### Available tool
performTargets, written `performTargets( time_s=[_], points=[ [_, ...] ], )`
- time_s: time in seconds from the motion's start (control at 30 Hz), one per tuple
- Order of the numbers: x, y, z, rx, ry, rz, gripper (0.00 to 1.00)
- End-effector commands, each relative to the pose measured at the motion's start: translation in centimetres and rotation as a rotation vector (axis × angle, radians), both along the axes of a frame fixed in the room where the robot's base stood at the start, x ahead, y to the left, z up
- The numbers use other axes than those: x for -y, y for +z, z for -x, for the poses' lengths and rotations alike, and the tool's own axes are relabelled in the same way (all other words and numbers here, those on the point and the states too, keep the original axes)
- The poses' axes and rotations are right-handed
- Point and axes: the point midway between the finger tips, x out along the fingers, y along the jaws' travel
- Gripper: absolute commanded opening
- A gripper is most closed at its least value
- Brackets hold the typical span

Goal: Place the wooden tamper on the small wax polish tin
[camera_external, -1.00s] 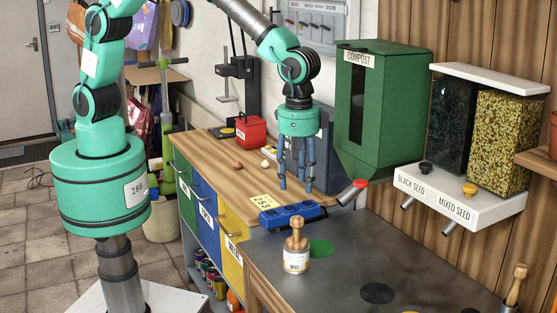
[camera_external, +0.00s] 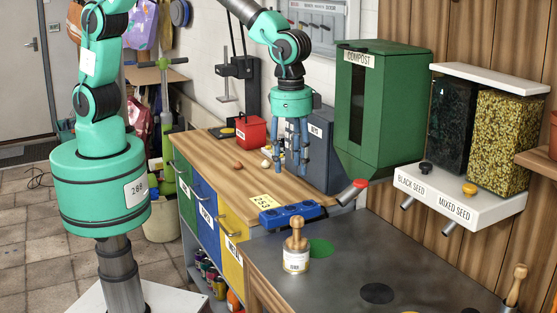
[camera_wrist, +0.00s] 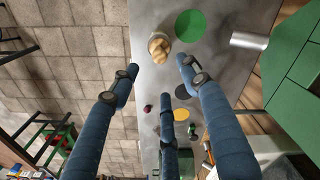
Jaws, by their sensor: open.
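The wooden tamper (camera_external: 296,235) stands upright on the small tin (camera_external: 296,261), which has a pale label and sits on the dark metal bench top. No hand or gripper touches it. In the wrist view the tamper (camera_wrist: 159,46) shows from above, over the tin's rim. My gripper (camera_external: 293,168) hangs above the wooden counter, behind and above the tin, pointing down. Its blue fingers are spread apart, with nothing between them. In the wrist view the open fingers (camera_wrist: 158,85) show bare bench and floor between them.
A blue block-like holder (camera_external: 292,214) lies behind the tin. A green disc (camera_external: 320,248) and a black disc (camera_external: 377,293) mark the bench. The compost bin (camera_external: 383,110) and seed dispensers (camera_external: 459,150) stand on the right. A red box (camera_external: 251,132) is on the counter.

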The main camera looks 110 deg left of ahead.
Motion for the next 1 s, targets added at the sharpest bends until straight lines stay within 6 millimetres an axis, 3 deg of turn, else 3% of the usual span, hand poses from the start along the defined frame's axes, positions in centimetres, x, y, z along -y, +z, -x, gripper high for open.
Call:
performTargets(
  time_s=[0.1,0.5,1.0],
  points=[
    [-1.1,3.0,1.4,0.027,0.002,0.004,0.46],
    [-4.5,11.6,7.9,0.112,0.003,0.014,0.46],
    [-8.3,19.0,17.7,0.217,0.004,0.019,0.46]
  ],
)
